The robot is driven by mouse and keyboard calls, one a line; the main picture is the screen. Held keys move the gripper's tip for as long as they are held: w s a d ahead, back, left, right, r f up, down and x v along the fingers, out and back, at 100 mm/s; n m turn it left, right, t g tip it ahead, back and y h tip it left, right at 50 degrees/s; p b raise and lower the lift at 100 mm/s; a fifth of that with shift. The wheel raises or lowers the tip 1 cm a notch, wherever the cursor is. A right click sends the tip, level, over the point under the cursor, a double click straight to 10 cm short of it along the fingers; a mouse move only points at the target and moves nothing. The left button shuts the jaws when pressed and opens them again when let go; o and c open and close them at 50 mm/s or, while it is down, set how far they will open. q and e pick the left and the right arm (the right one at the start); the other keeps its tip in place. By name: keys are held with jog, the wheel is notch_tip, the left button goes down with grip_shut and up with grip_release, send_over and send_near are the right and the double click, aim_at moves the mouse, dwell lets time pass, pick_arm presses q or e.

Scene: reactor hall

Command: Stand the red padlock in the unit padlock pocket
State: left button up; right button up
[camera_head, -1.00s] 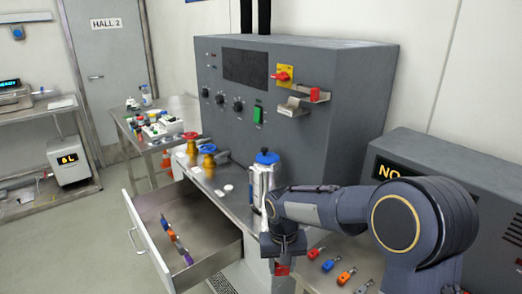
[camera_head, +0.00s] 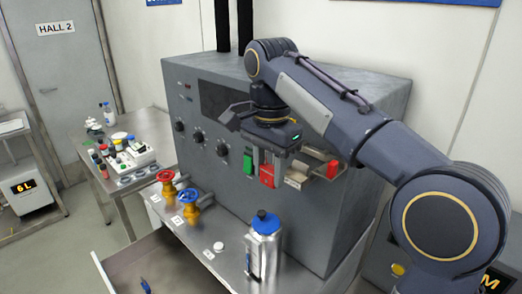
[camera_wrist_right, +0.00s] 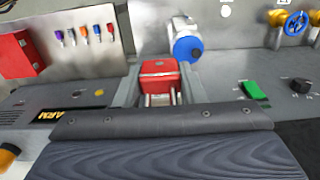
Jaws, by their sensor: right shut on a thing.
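My right gripper (camera_head: 272,165) is shut on the red padlock (camera_head: 267,174) and holds it in the air in front of the grey control unit. In the right wrist view the red padlock (camera_wrist_right: 159,74) sits between the two fingers, its top face showing. A small silver bracket (camera_head: 297,179), which looks like the unit padlock pocket, is on the unit's front just right of the padlock. It is partly hidden by the gripper. A red piece (camera_head: 333,169) shows at its right end. I cannot tell how far the padlock is from the bracket. My left gripper is not in view.
The grey unit (camera_head: 218,160) has a green switch (camera_head: 248,163) and black knobs beside the gripper. A blue-capped steel flask (camera_head: 263,245) stands on the bench below. Red (camera_head: 166,177) and blue (camera_head: 187,197) valve handwheels are to the left. An open drawer (camera_head: 150,262) juts out at the bottom.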

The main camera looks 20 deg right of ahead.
jog(key=shift+d, duration=0.4)
jog(key=shift+w+d+f, duration=0.2)
jog(key=shift+w+d, duration=0.35)
jog(key=shift+d, duration=0.7)
jog(key=shift+w+d+f, duration=0.2)
jog(key=shift+w+d, duration=0.3)
jog(key=shift+d, duration=0.7)
jog(key=shift+w+d+f, duration=0.2)
jog(key=shift+w+d, duration=0.35)
jog(key=shift+d, duration=0.7)
